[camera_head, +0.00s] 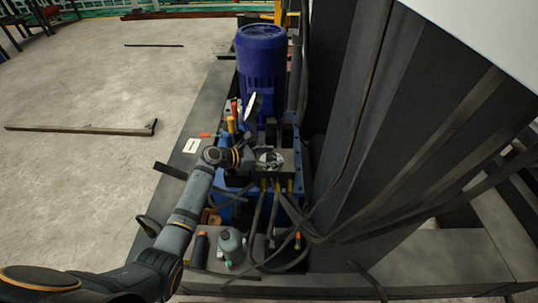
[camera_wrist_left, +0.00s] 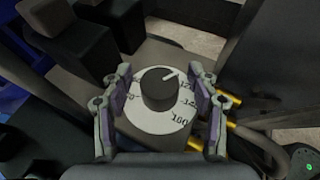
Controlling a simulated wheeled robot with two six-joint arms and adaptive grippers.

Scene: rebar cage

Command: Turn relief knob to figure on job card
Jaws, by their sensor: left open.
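The relief knob (camera_wrist_left: 157,90) is a dark round knob with a white pointer line, on a pale dial (camera_wrist_left: 142,122) with printed figures. The pointer aims to the upper right, close to a partly hidden figure that seems to begin with 12. A figure like 160 shows at the lower right of the dial. My left gripper (camera_wrist_left: 160,98) is open, with one finger on each side of the knob and a gap to it. In the head view my left gripper (camera_head: 258,158) is over the valve block. A white card (camera_head: 192,145) lies left of the unit; its writing is unreadable. My right gripper is out of view.
A blue motor (camera_head: 261,62) stands behind the block. Black hoses (camera_head: 274,215) run in front, and a dark steel column (camera_head: 375,120) blocks the right. Open floor lies left.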

